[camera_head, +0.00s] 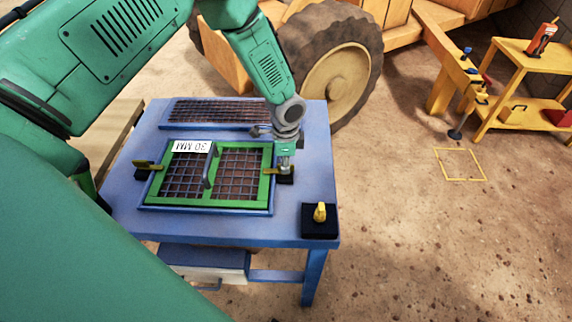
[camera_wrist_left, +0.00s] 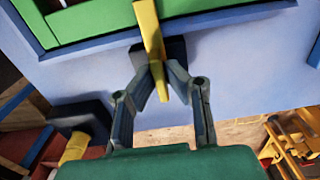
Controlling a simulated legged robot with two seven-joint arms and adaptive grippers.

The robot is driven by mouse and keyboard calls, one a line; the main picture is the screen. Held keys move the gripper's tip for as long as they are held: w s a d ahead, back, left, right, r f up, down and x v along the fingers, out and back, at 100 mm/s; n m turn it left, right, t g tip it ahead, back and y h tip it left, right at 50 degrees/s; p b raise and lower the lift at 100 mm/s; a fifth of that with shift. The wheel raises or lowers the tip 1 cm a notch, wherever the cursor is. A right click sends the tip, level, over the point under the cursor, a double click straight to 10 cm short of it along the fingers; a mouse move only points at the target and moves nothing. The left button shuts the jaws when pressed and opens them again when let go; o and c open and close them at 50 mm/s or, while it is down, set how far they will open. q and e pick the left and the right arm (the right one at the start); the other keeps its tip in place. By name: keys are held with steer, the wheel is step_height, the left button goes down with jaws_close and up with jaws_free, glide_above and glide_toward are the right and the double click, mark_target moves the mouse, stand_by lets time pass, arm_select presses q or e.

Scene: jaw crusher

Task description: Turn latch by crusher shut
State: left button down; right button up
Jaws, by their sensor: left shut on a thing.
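A green-framed mesh screen (camera_head: 212,203) marked "30 MM" lies in a blue frame on a blue table. A yellow latch (camera_head: 271,171) on a black base (camera_head: 287,179) sits at its right edge. My left gripper (camera_head: 286,168) points down over that base. In the left wrist view, my left gripper (camera_wrist_left: 161,85) is shut on the yellow latch (camera_wrist_left: 149,32), which runs between its fingers and reaches over the green frame edge. A second yellow latch (camera_head: 147,165) lies at the screen's left edge. My right gripper is not in view.
The blue table (camera_head: 255,228) has a black block with a yellow knob (camera_head: 320,213) at its front right corner. A second mesh panel (camera_head: 215,113) lies behind. A big wheel (camera_head: 335,75) stands beyond the table, and a yellow stand (camera_head: 520,67) at the far right.

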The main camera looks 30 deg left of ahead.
arm_select(q)
steer(key=shift+w+r, duration=0.15)
steer(key=shift+w, duration=0.15)
steer(key=c, duration=1.6)
jaws_free()
steer(key=shift+c, duration=0.2)
steer(key=shift+s, duration=0.1)
steer(key=shift+r, duration=0.25)
step_height(320, 180, up, 11)
